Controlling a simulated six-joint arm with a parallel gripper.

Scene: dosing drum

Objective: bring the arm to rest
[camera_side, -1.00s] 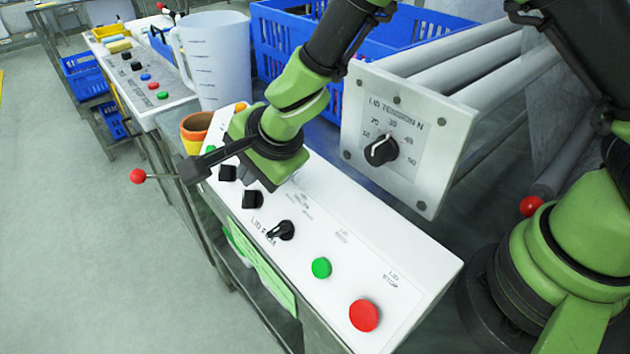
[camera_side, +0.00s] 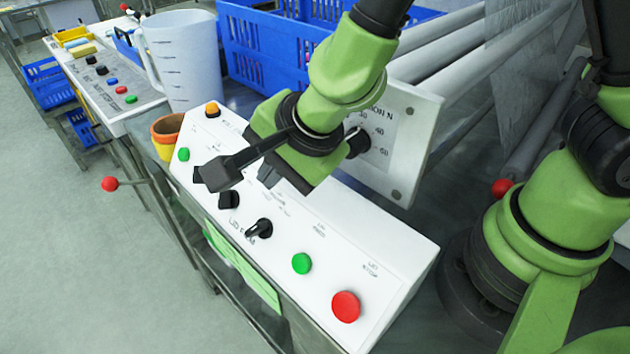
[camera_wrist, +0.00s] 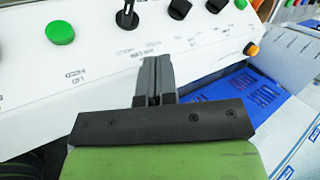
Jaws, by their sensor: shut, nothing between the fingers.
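My gripper (camera_side: 268,182) is above the white control panel (camera_side: 392,268), with its fingers together and empty. In the wrist view the closed grey fingers (camera_wrist: 155,78) point toward the panel face, with bare panel on both sides. I cannot tell the exact gap to the panel. The black rotary switch (camera_side: 260,229) lies just nearer the camera than the fingers in the side view. My forearm partly hides the lid tension plate (camera_side: 400,150) and its knob (camera_side: 358,141).
A green button (camera_side: 302,264) and a red button (camera_side: 346,307) sit toward the panel's near end. An orange pot (camera_side: 166,137), a clear jug (camera_side: 188,60) and a blue crate (camera_side: 262,50) stand behind. A red-tipped lever (camera_side: 111,184) juts out left. Grey rollers (camera_side: 480,60) lie upper right.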

